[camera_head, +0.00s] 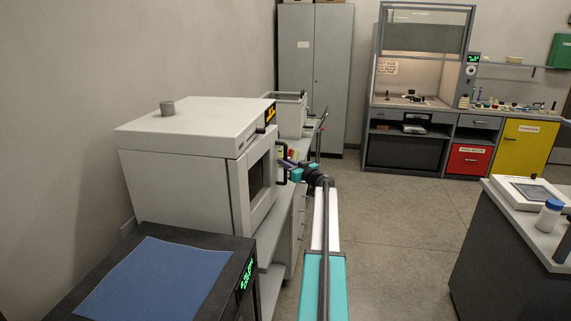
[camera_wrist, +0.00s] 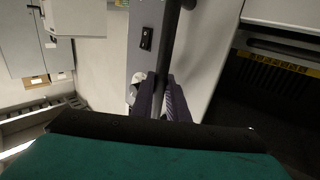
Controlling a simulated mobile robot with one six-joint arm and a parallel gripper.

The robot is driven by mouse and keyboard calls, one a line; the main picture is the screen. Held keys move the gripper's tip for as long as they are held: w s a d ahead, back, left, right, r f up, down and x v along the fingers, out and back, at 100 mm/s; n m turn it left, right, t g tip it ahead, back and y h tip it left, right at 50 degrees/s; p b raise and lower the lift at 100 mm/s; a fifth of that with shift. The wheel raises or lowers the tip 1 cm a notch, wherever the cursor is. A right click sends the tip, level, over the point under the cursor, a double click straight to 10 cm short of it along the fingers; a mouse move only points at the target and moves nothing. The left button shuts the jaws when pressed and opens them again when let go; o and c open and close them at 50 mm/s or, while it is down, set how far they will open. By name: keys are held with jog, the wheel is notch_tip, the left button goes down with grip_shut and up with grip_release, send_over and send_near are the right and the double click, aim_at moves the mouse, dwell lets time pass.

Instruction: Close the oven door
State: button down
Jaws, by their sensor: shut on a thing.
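The oven (camera_head: 180,185) is a pale box on the bench at the left in the head view. Its door (camera_head: 262,183), with a dark window, stands close to the front of the body. I cannot tell whether a small gap is left. My gripper (camera_head: 287,165) is at the dark handle (camera_head: 282,150) on the door's far side. In the wrist view my gripper (camera_wrist: 160,98) has its two purple fingers on either side of the dark handle bar (camera_wrist: 168,50), shut on it. The inner finger surfaces are partly hidden.
A dark box with a blue top (camera_head: 160,280) and a green display stands in front of the oven. A grey cabinet (camera_head: 315,75) and a fume hood (camera_head: 425,60) stand at the back. A counter (camera_head: 515,230) is at the right. The floor (camera_head: 400,230) between is clear.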

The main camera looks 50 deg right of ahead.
aim_at(276, 161)
jog(key=shift+w+a+f+b, duration=0.1)
jog(key=shift+w+a+b, duration=0.1)
jog(key=shift+w+b, duration=0.5)
jog(key=shift+w+a+b, duration=0.25)
jog(key=shift+w+b, duration=0.4)
jog(key=shift+b, duration=0.15)
jog(key=shift+w+a+f+b, duration=0.1)
jog(key=shift+w+a+b, duration=0.1)
jog(key=shift+w+b, duration=0.5)
jog(key=shift+w+a+r, duration=0.1)
jog(key=shift+a+r, duration=0.05)
jog(key=shift+r, duration=0.15)
jog(key=c, duration=2)
grip_release()
jog(key=shift+w, duration=0.15)
jog(key=shift+s+f, duration=0.1)
jog(key=shift+s, duration=0.1)
jog(key=shift+s+a+b, duration=0.15)
jog(key=shift+s+b, duration=0.3)
jog(key=shift+s, duration=0.05)
jog(key=b+v, duration=0.3)
jog(key=v, duration=0.9)
jog(key=shift+s+b, duration=0.4)
